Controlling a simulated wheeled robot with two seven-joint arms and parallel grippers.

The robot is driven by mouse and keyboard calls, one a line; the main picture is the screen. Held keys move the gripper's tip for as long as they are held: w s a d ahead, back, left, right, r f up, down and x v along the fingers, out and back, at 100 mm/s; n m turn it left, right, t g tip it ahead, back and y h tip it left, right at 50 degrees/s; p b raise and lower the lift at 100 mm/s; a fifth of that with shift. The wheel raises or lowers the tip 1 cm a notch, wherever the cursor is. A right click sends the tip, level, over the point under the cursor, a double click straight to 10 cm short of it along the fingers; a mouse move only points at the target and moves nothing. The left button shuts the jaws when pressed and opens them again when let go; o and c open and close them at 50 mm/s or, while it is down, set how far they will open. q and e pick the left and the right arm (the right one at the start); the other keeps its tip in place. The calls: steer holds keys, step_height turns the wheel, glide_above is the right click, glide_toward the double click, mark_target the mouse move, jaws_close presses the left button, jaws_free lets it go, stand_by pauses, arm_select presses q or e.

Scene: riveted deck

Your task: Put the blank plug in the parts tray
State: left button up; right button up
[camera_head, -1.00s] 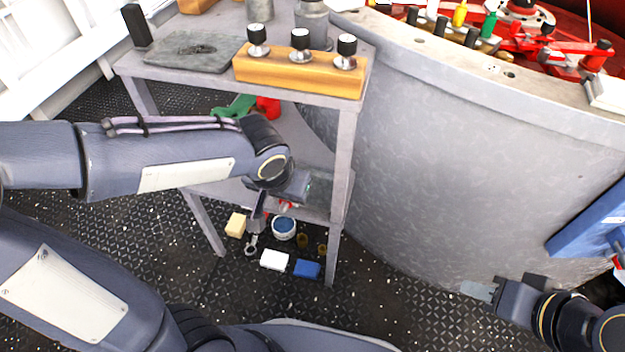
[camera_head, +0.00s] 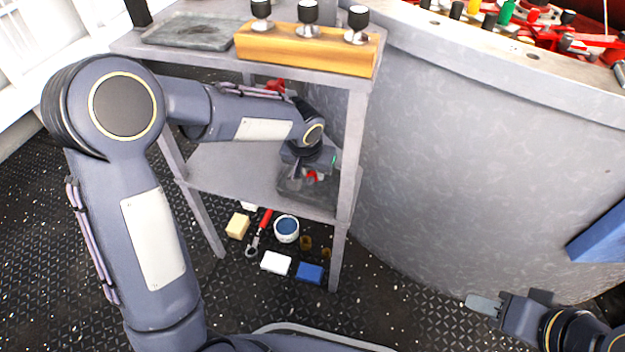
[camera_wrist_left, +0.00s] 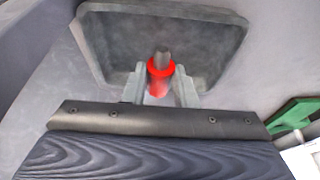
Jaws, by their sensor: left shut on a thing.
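The blank plug (camera_wrist_left: 160,72), red with a grey tip, is between the fingers of my left gripper (camera_wrist_left: 160,88), which is shut on it. In the head view my left gripper (camera_head: 308,176) is inside the cart at the lower shelf, with a bit of red showing at its fingers. The grey parts tray (camera_head: 292,192) lies on that shelf under the gripper. In the left wrist view the tray (camera_wrist_left: 212,40) is behind the plug; I cannot tell if they touch. My right gripper (camera_head: 484,304) is at the lower right, away from the cart; its opening is unclear.
The cart's top (camera_head: 222,55) holds a dark shallow tray (camera_head: 188,32) and a yellow block (camera_head: 305,48) with black knobs. Cart legs (camera_head: 349,150) stand close to my left gripper. Several small items, including a white tub (camera_head: 286,228), lie on the floor below. A green thing (camera_wrist_left: 295,114) is beside the tray.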

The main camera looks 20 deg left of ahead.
arm_select(q)
steer(key=shift+s+f, duration=0.1)
steer(key=shift+f, duration=1.1)
steer(key=shift+b, duration=0.3)
steer(key=shift+f, duration=0.25)
steer(key=o, duration=1)
steer(key=shift+r, duration=0.15)
